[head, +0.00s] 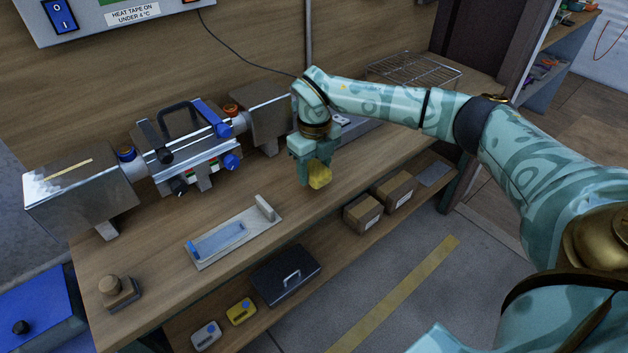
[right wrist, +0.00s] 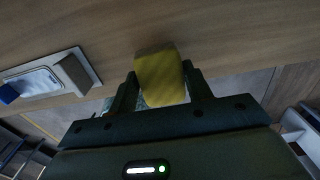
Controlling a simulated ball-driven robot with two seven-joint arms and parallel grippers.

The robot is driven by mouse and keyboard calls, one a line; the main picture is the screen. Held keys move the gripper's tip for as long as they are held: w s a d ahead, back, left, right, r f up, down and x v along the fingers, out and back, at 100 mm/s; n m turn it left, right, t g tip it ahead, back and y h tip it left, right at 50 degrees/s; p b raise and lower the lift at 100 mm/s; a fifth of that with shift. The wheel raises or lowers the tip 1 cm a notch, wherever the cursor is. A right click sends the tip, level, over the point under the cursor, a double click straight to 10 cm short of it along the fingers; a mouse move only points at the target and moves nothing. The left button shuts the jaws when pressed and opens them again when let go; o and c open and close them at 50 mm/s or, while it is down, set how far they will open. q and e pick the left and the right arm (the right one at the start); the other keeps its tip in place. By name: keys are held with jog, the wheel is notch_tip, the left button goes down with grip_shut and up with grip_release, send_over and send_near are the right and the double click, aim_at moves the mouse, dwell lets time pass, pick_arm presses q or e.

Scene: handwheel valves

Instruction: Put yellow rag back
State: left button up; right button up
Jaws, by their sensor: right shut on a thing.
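The yellow rag (head: 320,175) hangs folded below my right gripper (head: 312,172) in the head view. My right gripper is shut on it and holds it over the front part of the wooden bench. In the right wrist view the rag (right wrist: 161,78) sits between the two dark fingers of the gripper (right wrist: 161,88). A pale tray (head: 232,240) with a blue flat piece (head: 217,241) and an upright block at its right end lies on the bench, left of the rag. The tray also shows in the right wrist view (right wrist: 88,66). My left gripper is not in view.
A metal valve assembly (head: 190,155) with blue and black knobs stands along the back of the bench. A wire rack (head: 413,71) lies at the back right. Cardboard boxes (head: 362,213) and a dark case (head: 286,275) sit on the lower shelf.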

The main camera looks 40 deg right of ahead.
aim_at(315, 178)
jog(key=f, duration=0.1)
jog(key=f+b, duration=0.1)
jog(key=f, duration=0.2)
jog(key=shift+w+d+b, duration=0.1)
jog(key=shift+d+b, duration=0.15)
jog(key=shift+b, duration=0.15)
jog(key=shift+r, duration=0.2)
jog(key=shift+f, duration=0.15)
jog(key=o, duration=0.9)
notch_tip(315, 178, up, 12)
jog(key=p, duration=0.4)
